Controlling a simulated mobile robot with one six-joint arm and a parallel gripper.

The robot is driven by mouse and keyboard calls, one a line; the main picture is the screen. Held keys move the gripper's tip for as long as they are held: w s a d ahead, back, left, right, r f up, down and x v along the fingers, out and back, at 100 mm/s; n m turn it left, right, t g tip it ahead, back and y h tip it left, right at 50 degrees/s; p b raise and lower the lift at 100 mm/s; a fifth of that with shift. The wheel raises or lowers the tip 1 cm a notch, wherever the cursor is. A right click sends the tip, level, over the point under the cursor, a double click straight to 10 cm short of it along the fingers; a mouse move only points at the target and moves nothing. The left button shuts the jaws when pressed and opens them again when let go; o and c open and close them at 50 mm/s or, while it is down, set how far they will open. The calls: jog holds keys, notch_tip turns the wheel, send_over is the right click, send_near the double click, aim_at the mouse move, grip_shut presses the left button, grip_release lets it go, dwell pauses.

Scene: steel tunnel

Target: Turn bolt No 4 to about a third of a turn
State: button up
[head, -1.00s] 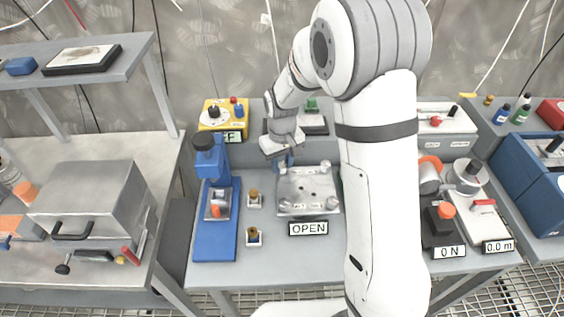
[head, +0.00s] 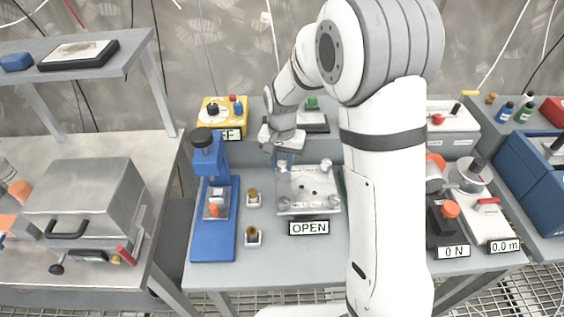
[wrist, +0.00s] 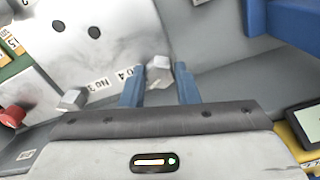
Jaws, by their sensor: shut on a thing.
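The steel plate (head: 308,205) with bolts near its corners lies on the grey bench in the head view, and it also shows in the wrist view (wrist: 95,40). My gripper (head: 284,167) reaches its far left corner, pointing down. In the wrist view, the blue fingers of my gripper (wrist: 161,88) are either side of a pale bolt head, bolt No 4 (wrist: 158,69), and are shut on it. A label ending in 4 sits beside it, partly hidden by the left finger. Another bolt head (wrist: 73,98) is to the left.
An OPEN sign (head: 309,228) stands at the plate's front. A blue press-like stand (head: 212,190) and two small brass-topped pieces (head: 253,197) are to the left. A yellow box (head: 222,112) is behind. My arm hides the bench right of the plate.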

aim_at(282, 164)
jog(key=m+b, duration=0.1)
jog(key=m, duration=0.5)
jog(key=shift+m, duration=0.3)
jog(key=m, duration=0.5)
jog(key=shift+b, duration=0.35)
jog(key=shift+m, duration=0.3)
jog(key=o, duration=1)
jog(key=shift+r, duration=0.1)
notch_tip(282, 164, up, 8)
jog(key=shift+f, duration=0.2)
